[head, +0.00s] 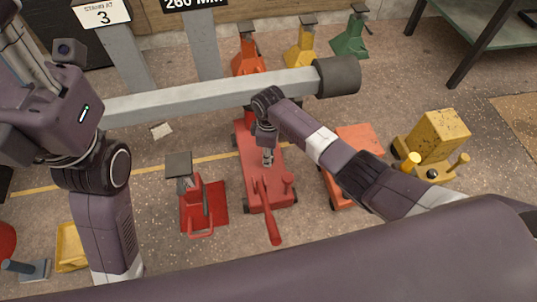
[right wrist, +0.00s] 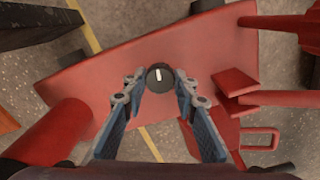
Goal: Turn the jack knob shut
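The red floor jack (head: 256,160) stands on the floor below the grey beam in the head view. Its red body (right wrist: 130,65) also fills much of the right wrist view. The black round knob (right wrist: 160,78), with a white mark pointing up the picture, sits on that body. My right gripper (right wrist: 160,88) points down at the jack, its two fingers spread on either side of the knob with a gap at each side. It also shows in the head view (head: 267,160), where the knob is hidden. My left gripper (head: 22,50) is partly cut off at the upper left, its fingers unclear.
The grey beam (head: 215,92) with a dark round end crosses above the jack. A red stand (head: 203,205) is left of the jack, an orange jack (head: 358,140) right of it, partly behind my right arm. A yellow machine (head: 438,135) stands further right. The jack's handle (head: 268,215) sticks up in front.

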